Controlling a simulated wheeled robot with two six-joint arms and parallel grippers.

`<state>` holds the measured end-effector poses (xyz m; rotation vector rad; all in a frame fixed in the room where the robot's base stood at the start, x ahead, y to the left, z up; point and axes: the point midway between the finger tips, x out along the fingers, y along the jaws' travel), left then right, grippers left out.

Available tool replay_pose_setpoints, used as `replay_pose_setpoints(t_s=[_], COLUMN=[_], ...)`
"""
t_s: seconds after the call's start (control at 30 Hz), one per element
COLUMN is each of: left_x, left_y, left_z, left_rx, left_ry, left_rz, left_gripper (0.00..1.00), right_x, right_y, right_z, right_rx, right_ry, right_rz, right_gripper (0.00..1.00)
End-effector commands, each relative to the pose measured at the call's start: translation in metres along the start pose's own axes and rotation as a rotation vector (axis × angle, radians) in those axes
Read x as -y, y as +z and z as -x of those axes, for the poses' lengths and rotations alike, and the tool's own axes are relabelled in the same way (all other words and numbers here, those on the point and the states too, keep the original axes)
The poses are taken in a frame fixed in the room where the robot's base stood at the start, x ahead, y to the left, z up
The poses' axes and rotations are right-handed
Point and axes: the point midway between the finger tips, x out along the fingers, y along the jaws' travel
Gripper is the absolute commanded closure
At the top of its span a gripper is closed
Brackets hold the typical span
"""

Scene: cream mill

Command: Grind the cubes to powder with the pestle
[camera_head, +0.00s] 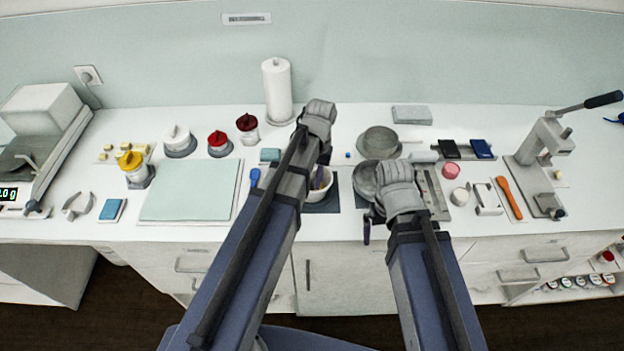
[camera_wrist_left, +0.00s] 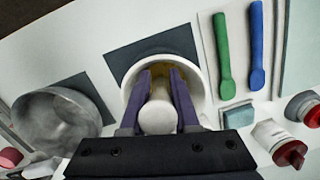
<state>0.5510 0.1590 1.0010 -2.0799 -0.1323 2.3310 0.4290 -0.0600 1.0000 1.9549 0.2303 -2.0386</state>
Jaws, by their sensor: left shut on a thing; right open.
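The white mortar (camera_head: 330,188) stands on a dark mat at the middle front of the counter, partly behind my left arm. It also shows in the left wrist view (camera_wrist_left: 201,82). My left gripper (camera_wrist_left: 158,90) is shut on the pale pestle (camera_wrist_left: 156,115), with its fingers reaching into the mortar's opening. The pestle's lower end is hidden. A little yellow shows inside the mortar between the fingers; I cannot tell whether it is cubes or powder. My right gripper (camera_head: 372,222) is open, near the counter's front edge, beside a grey pan, its fingers mostly hidden.
The grey pan (camera_head: 364,178) stands right of the mortar; a grey sieve-like bowl (camera_head: 379,140) is behind it. Green (camera_wrist_left: 222,60) and blue (camera_wrist_left: 256,55) spoons lie beside the mortar. Lidded jars (camera_head: 218,143) stand at the back left. A lever press (camera_head: 545,140) stands at right.

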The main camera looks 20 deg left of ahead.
Motion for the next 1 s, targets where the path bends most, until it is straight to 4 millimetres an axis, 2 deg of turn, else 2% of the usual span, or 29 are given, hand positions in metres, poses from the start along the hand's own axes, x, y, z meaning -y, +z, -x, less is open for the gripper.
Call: replay_pose_setpoints(t_s=[0.47, 1.0], left_x=[-0.001, -0.013], left_y=[0.025, 0.015], left_z=[-0.001, 0.003], left_rx=[0.007, 0.004], left_ry=[0.002, 0.001], left_rz=[-0.001, -0.002], left_gripper=[1.00, 1.00], right_x=[0.000, 0.000], right_y=[0.000, 0.000], right_z=[0.001, 0.004], right_rx=[0.000, 0.000], right_ry=[0.000, 0.000], right_rz=[0.000, 0.000], right_gripper=[0.00, 0.00])
